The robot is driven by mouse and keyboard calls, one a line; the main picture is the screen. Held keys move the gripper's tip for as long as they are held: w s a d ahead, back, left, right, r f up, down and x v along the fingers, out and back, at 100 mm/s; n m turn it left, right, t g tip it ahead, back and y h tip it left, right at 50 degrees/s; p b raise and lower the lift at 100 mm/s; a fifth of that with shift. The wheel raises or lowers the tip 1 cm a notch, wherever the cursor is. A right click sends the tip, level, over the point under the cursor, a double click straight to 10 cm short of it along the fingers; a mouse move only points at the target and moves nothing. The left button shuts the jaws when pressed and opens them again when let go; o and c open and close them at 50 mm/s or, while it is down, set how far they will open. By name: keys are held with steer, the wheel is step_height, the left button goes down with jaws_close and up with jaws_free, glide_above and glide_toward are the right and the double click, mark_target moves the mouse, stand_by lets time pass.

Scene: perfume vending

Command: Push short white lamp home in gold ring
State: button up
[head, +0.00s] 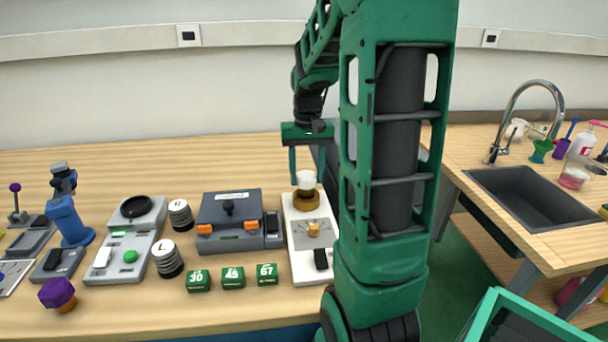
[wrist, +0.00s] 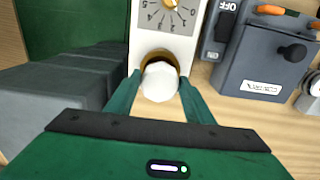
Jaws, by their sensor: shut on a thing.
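The short white lamp (head: 305,180) stands upright at the gold ring (head: 306,200) on the far end of a white panel device (head: 300,232). In the wrist view the lamp's white top (wrist: 160,82) shows between my fingers, with the gold ring (wrist: 157,58) partly visible behind it. My gripper (head: 305,172) points down and is shut on the lamp, one finger on each side. How deep the lamp sits in the ring is hard to tell.
The panel has a dial, a gold knob (head: 314,229) and a black switch (head: 320,258). A grey box with orange clips (head: 230,220) stands close on the left. Green numbered blocks (head: 233,278) lie in front. A sink (head: 530,195) is at right.

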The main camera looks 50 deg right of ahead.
steer(key=shift+f, duration=1.55)
stand_by(2.2)
steer(key=o, duration=1.5)
steer(key=shift+o, duration=0.2)
steer(key=shift+r, duration=3.5)
steer(key=s+a+f, duration=0.1)
steer(key=s+a, duration=0.5)
steer(key=s, duration=0.3)
steer(key=s+a+f+n, duration=0.1)
steer(key=s+a+f, duration=0.1)
steer(key=s+a, duration=0.4)
steer(key=s, duration=0.4)
steer(key=shift+s, duration=0.2)
